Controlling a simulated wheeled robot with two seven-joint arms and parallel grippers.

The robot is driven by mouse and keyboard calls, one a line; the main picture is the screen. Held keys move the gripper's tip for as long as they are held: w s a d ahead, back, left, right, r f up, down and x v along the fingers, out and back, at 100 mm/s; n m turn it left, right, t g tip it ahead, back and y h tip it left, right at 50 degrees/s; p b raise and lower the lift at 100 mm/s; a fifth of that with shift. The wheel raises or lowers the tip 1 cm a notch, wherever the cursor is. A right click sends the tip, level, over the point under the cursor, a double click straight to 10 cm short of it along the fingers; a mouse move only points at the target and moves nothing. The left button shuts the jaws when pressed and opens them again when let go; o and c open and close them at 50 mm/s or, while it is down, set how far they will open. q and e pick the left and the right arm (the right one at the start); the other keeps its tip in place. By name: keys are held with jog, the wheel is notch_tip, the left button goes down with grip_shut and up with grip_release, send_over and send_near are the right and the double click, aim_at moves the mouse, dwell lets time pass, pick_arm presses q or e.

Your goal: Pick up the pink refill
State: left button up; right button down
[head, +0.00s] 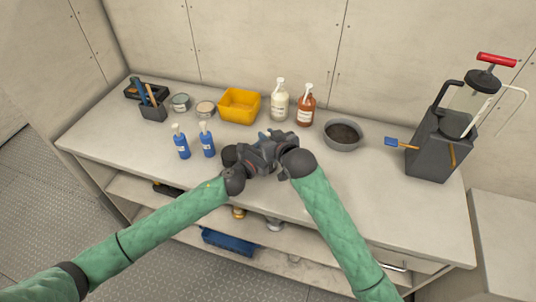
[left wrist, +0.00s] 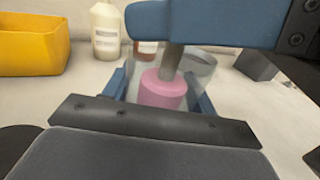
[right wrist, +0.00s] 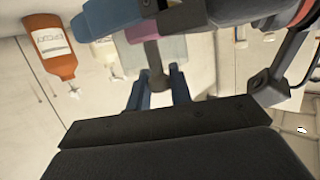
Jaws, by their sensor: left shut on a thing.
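The pink refill (left wrist: 162,90) is a short pink cylinder with a grey stem, standing inside a clear container (left wrist: 200,70). My left gripper (left wrist: 160,90) is shut on the clear container, one blue finger on each side. My right gripper (right wrist: 160,75) is open, its fingers apart around the end of the grey stem (right wrist: 153,58). A little of the pink shows in the right wrist view (right wrist: 133,34). In the head view the two grippers (head: 265,150) meet over the worktop and hide most of the refill and container.
On the worktop (head: 250,190) stand a yellow bin (head: 239,106), a cream bottle (head: 279,101), an orange bottle (head: 306,106), a grey bowl (head: 342,134) and two blue bottles (head: 207,140). A dark grey machine (head: 438,148) stands at the right.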

jog(key=shift+r, duration=0.15)
notch_tip(320, 180, up, 18)
dwell(0.7)
pick_arm(q)
jog(key=o, duration=1.2)
jog(key=shift+o, duration=0.2)
jog(key=shift+s, duration=0.1)
